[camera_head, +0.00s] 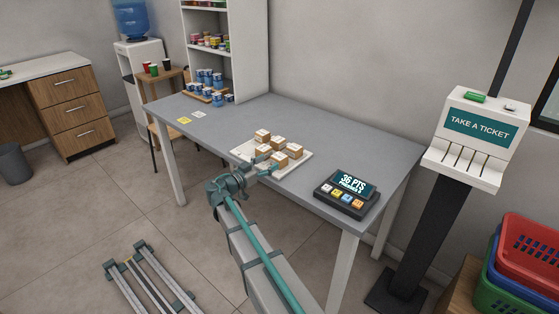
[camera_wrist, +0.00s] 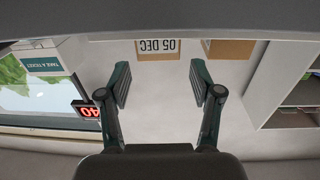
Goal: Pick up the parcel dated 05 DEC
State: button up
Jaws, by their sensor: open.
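Several small tan parcels (camera_head: 262,135) with white labels stand on a white tray (camera_head: 300,167) on the grey table; their dates are too small to read in the head view. The wrist view appears upside down. It shows the parcel labelled 05 DEC (camera_wrist: 158,46) at the top, ahead of the gap between my fingers. A second parcel (camera_wrist: 228,49) stands beside it to the right, with no date visible. My gripper (camera_wrist: 160,82) is open and empty. In the head view my gripper (camera_head: 264,164) is at the tray's near-left edge, close to the parcels.
A points display device (camera_head: 346,196) stands on the table (camera_head: 330,133) right of the tray. Cups (camera_head: 209,84) and yellow and white notes (camera_head: 184,121) are at the left end. A ticket stand (camera_head: 478,127) and stacked baskets (camera_head: 530,245) are at the right. The table's middle back is clear.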

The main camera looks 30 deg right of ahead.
aim_at(275, 159)
jog(key=shift+p+x, duration=0.75)
jog(key=shift+x, duration=2.15)
jog(key=shift+s, duration=0.15)
jog(key=c, duration=1)
